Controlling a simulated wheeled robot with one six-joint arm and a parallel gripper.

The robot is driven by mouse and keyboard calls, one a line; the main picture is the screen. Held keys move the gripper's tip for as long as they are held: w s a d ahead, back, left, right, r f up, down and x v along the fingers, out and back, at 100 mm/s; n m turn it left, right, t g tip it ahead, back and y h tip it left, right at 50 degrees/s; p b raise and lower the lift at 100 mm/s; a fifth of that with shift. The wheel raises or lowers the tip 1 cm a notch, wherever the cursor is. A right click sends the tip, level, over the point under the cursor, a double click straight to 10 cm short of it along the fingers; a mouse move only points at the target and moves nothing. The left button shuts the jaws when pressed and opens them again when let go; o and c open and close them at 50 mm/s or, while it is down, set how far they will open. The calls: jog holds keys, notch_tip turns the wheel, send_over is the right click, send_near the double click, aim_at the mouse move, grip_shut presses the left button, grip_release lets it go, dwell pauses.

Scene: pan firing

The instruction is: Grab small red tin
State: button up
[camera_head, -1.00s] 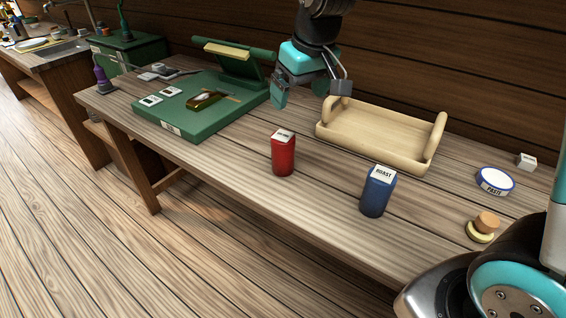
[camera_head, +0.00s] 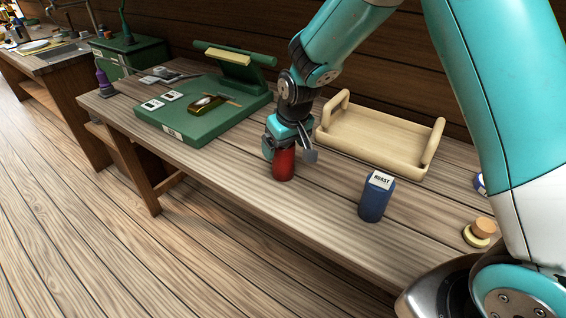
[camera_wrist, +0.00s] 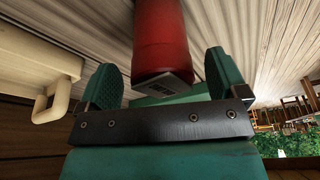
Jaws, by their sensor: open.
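The small red tin (camera_head: 284,168) stands upright on the wooden workbench, left of a blue tin. My gripper (camera_head: 290,152) is over it from above and hides its top in the head view. In the wrist view the red tin (camera_wrist: 162,40) lies between the two green finger pads of my gripper (camera_wrist: 168,80). The label on the tin's top shows only in part.
The blue tin (camera_head: 376,197) labelled ROAST stands to the right. A wooden tray (camera_head: 372,163) with handles lies behind, and a green press (camera_head: 196,137) is to the left. A cork-topped item (camera_head: 479,231) sits near my arm. The bench's front edge is close.

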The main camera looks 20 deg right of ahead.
jog(key=shift+x, duration=1.35)
jog(key=c, duration=1.6)
jog(key=shift+r, duration=0.1)
